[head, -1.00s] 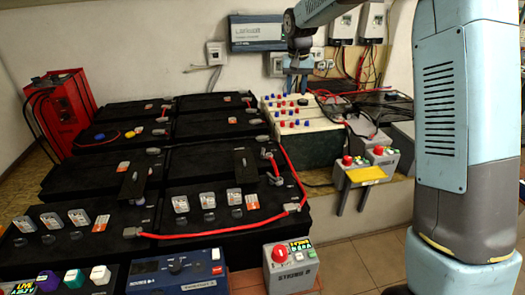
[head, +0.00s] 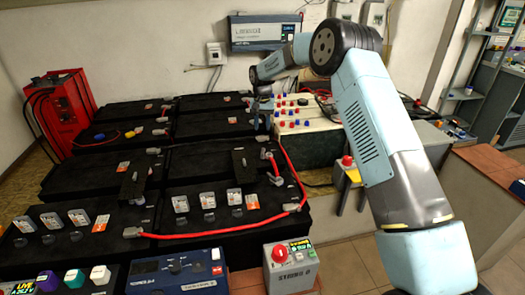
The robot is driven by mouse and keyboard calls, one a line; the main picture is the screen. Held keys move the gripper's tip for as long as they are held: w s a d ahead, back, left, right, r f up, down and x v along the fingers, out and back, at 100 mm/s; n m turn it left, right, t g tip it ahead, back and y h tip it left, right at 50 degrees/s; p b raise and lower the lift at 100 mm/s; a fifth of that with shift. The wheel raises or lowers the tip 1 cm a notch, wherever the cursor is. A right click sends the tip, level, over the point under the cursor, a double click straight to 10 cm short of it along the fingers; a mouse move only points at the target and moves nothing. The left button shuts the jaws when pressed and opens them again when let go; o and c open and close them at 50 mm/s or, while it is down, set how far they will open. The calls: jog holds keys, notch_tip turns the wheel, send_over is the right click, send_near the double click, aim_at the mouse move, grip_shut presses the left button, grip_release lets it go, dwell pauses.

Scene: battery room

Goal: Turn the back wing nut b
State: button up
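No wing nut can be made out for certain, nor which one is b. Grey terminal fittings show on the battery tops, one of them (head: 262,139) just below my gripper. The back right terminal area is partly hidden by my gripper.
A red cable (head: 290,180) loops along the right edge of the front batteries. A red charger (head: 63,107) stands at the back left. A grey box with a red button (head: 291,267) and a blue device (head: 176,270) stand in front.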

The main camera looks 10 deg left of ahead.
aim_at(263, 153)
notch_tip(263, 153, down, 13)
dwell(0.5)
jog(key=shift+c, duration=0.2)
grip_shut()
